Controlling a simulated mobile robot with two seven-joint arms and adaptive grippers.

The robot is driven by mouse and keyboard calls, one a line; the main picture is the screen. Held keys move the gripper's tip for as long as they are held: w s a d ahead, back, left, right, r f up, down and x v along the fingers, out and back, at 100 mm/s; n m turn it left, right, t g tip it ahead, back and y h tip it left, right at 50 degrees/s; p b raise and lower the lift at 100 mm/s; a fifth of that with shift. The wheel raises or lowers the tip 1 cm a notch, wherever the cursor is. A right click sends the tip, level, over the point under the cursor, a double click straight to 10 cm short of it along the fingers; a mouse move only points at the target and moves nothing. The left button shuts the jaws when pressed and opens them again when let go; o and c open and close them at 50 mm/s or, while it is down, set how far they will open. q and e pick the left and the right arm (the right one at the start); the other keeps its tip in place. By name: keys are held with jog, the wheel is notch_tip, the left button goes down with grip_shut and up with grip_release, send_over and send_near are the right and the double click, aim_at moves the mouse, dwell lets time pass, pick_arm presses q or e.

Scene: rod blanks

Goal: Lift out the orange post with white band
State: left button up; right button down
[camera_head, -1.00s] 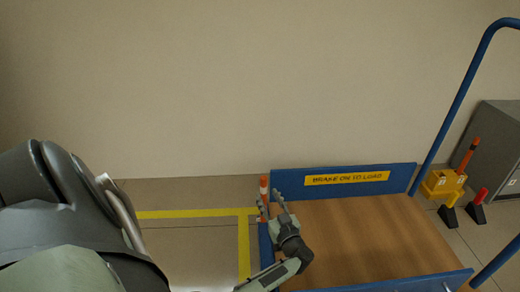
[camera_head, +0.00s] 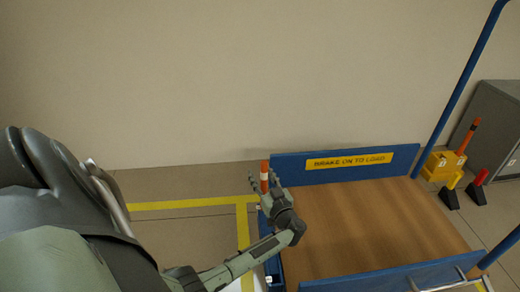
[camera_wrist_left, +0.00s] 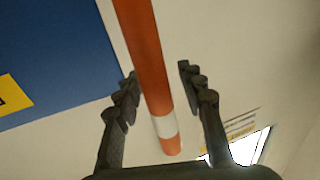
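The orange post with white band (camera_head: 264,174) stands upright at the left of the blue cart in the head view; its lower end is hidden. In the left wrist view the post (camera_wrist_left: 141,42) runs between the two fingers, with the white band (camera_wrist_left: 164,127) nearer the palm. My left gripper (camera_head: 265,184) is open, with a finger on each side of the post. A gap shows on the right side; the left finger is close to the post, and I cannot tell if it touches. My right gripper is not in view.
The blue cart (camera_head: 288,167) has a bare wooden deck (camera_head: 365,225) and blue uprights. To its right stand a yellow block (camera_head: 440,166) with an orange post (camera_head: 469,136), a yellow post (camera_head: 455,180) and a red post (camera_head: 481,177) in dark bases, and a grey cabinet (camera_head: 500,115).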

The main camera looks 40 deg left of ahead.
pick_arm(q)
jog(key=shift+w+a, duration=0.35)
jog(key=shift+a, duration=0.3)
grip_shut()
